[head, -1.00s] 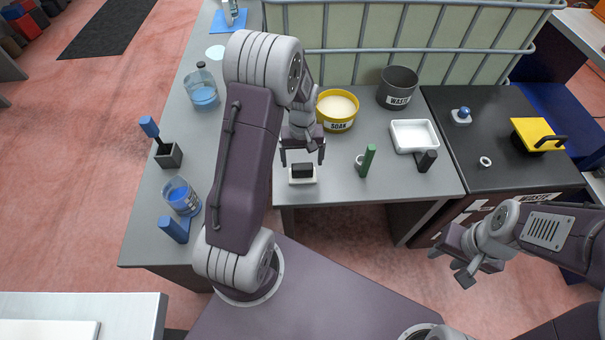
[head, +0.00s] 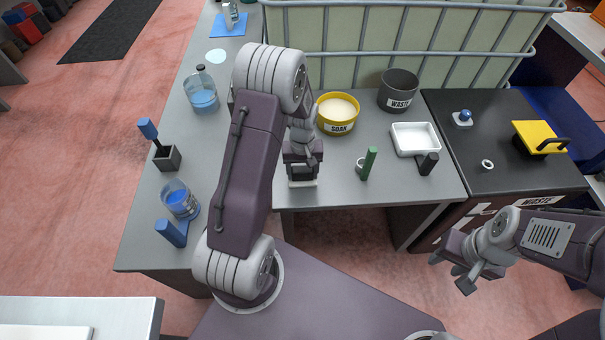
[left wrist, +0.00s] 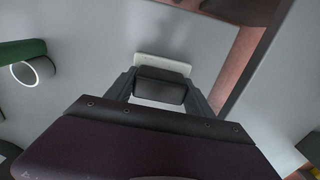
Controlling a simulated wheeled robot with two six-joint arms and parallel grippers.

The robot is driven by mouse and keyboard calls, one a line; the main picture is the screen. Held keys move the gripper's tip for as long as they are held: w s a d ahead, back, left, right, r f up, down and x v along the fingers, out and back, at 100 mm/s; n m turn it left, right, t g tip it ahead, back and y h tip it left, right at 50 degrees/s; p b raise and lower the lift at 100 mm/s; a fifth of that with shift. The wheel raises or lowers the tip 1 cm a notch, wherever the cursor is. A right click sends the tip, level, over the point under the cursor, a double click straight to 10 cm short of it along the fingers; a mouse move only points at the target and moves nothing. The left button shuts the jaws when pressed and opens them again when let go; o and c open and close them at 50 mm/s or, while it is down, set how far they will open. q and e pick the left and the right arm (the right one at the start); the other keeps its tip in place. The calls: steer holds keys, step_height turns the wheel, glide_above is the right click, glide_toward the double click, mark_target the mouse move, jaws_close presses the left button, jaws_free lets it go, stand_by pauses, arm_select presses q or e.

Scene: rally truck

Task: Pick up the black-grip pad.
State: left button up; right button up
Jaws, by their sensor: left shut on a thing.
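The black-grip pad (head: 302,184) has a white base and a black block grip. It is near the front edge of the grey bench. My left gripper (head: 302,175) points down over it and is shut on the black grip. In the left wrist view, the dark grip (left wrist: 160,88) sits between my two fingers, with the white base (left wrist: 163,64) showing beyond it. I cannot tell whether the base is clear of the bench. My right gripper (head: 452,273) is open and empty, away from the bench at the lower right.
A green-handled tool (head: 368,163) stands right of the pad. Behind are a yellow SOAK bowl (head: 337,128) and a grey WASTE pot (head: 398,98). A white tray (head: 415,150) lies farther right. Blue-liquid vessels, including a beaker (head: 179,203), stand at left.

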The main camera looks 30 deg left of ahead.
mark_target(303, 169)
arm_select(q)
steer(key=shift+r, duration=0.6)
step_height(303, 169, up, 3)
steer(key=shift+w+r+p, duration=0.1)
steer(key=shift+p, duration=0.7)
steer(key=s+a+r+p, duration=0.2)
steer(key=s+a+r, duration=0.3)
steer(key=s, duration=0.5)
steer(key=shift+s+a+r, duration=0.2)
steer(key=shift+a+r, duration=0.2)
steer(key=shift+r, duration=0.4)
